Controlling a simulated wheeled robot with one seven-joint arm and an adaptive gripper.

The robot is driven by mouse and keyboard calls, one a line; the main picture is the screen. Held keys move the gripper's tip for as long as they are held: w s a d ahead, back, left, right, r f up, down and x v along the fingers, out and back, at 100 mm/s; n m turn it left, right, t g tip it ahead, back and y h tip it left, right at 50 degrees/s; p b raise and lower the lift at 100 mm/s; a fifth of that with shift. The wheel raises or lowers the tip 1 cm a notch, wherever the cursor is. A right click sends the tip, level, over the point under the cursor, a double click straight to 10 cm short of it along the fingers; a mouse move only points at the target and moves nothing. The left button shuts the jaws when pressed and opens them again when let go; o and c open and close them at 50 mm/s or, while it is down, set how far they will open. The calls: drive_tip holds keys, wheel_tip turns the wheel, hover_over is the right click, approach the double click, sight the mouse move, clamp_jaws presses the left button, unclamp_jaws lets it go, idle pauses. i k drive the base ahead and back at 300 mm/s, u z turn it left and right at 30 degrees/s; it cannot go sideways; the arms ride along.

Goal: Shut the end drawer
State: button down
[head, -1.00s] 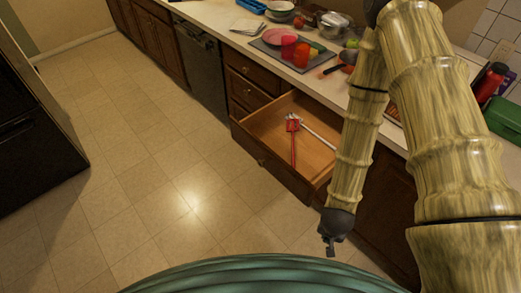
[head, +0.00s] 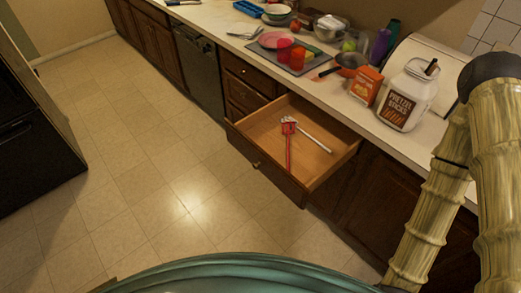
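The end drawer (head: 270,174) is pulled well out from the dark wooden cabinet below the counter. Its front panel stands away from the cabinet face, with a small round knob on it. Inside it lie a red-handled utensil (head: 289,148) and a white-handled utensil (head: 316,141). My arm comes down at the right edge of the head view, to the right of the drawer and apart from it. My gripper is below the picture, out of view.
The counter (head: 229,19) holds a pretzel jar (head: 405,98), an orange box (head: 366,86), a pan (head: 350,61) and a grey mat (head: 293,68) with dishes. Smaller closed drawers (head: 245,95) and a black dishwasher (head: 199,72) stand left of the open drawer. The tiled floor (head: 150,170) before it is clear.

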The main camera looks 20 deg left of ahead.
sight(258, 136)
drive_tip(key=i, duration=0.35)
drive_tip(key=u, duration=1.4)
